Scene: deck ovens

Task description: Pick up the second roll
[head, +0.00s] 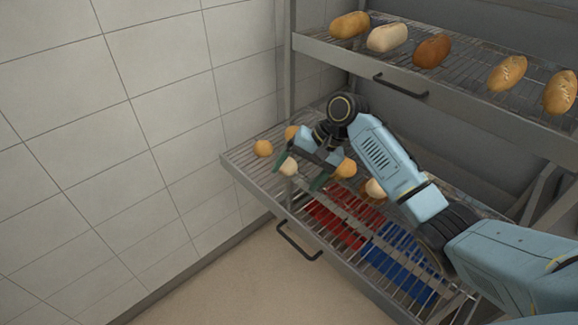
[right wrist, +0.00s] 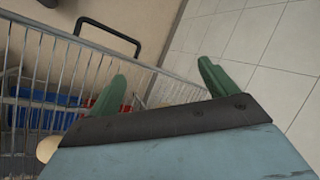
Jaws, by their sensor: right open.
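Several small rolls are on the lower wire rack in the head view: a golden one (head: 263,148) at the far left, an orange-brown one (head: 292,132) behind it, a pale one (head: 288,167), a golden one (head: 346,168) and another pale one (head: 376,187). I cannot tell which is the second roll. My right gripper (head: 301,172) is over the rack's left part, close to the front pale roll. Its green fingers are spread, and no roll shows between them in the right wrist view (right wrist: 160,88). My left gripper is out of view.
The lower rack (head: 236,167) has a front handle (head: 298,242). Red (head: 338,222) and blue (head: 398,252) areas show at its wires. The upper rack (head: 320,46) holds several larger loaves (head: 387,37) above my right arm. A tiled wall (head: 120,130) stands left.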

